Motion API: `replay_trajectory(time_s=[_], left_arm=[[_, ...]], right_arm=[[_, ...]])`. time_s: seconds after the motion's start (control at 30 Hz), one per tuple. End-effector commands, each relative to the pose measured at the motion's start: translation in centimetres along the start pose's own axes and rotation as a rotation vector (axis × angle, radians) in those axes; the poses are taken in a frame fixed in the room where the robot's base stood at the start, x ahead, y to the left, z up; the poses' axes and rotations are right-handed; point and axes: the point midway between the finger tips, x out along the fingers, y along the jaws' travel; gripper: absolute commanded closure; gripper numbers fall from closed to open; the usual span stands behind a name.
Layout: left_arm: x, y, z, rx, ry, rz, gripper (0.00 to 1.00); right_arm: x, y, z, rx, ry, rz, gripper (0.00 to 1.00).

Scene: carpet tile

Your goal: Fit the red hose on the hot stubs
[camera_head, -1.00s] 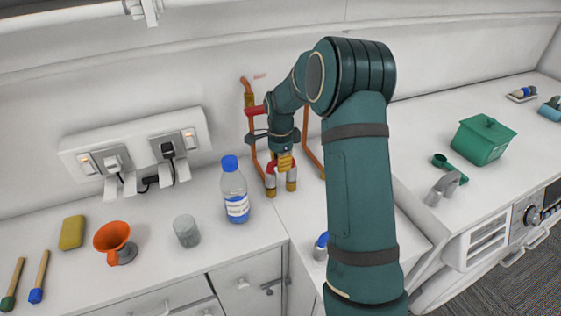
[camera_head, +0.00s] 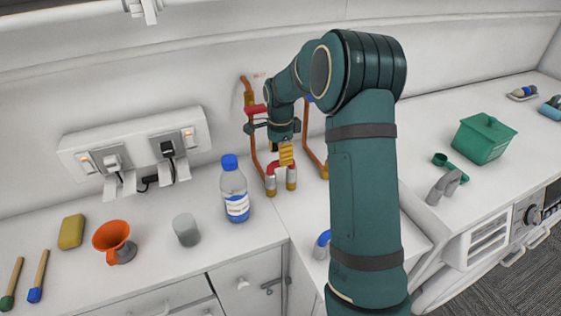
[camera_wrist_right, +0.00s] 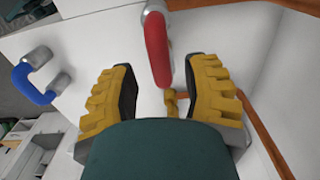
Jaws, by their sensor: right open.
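The red hose (camera_head: 281,166) is a short upturned U with grey cuffs at its two ends. It stands upright against the back of the counter, its cuffs directly over the brass-coloured stubs (camera_head: 271,192); how deep they sit on them I cannot tell. My right gripper (camera_head: 283,152) is just above the hose's bend, with yellow fingers pointing down. In the right wrist view the fingers are open, and the red hose (camera_wrist_right: 157,50) lies between and beyond them, apart from both. My left gripper is not in view.
Copper pipes (camera_head: 250,98) with a red handle (camera_head: 256,110) rise behind my right gripper. A blue hose (camera_head: 321,243) lies in front, beside my arm.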

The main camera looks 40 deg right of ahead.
Motion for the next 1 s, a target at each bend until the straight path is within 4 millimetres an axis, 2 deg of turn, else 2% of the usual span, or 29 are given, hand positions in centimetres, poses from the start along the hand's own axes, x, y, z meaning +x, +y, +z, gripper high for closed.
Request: replay_trajectory(time_s=[0.03,0.2,0.4,0.6,1.0], left_arm=[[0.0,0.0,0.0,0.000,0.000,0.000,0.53],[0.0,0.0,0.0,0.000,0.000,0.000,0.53],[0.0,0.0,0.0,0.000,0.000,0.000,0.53],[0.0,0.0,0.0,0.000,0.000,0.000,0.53],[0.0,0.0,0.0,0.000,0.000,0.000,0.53]], right_arm=[[-1.3,-0.1,0.0,0.000,0.000,-0.006,0.53],[-4.7,-0.1,0.0,0.000,0.000,-0.004,0.53],[-7.4,0.0,0.0,0.000,0.001,-0.003,0.53],[-8.4,0.0,0.0,0.000,0.001,-0.001,0.53],[-8.4,0.0,0.0,0.001,0.000,0.000,0.53]])
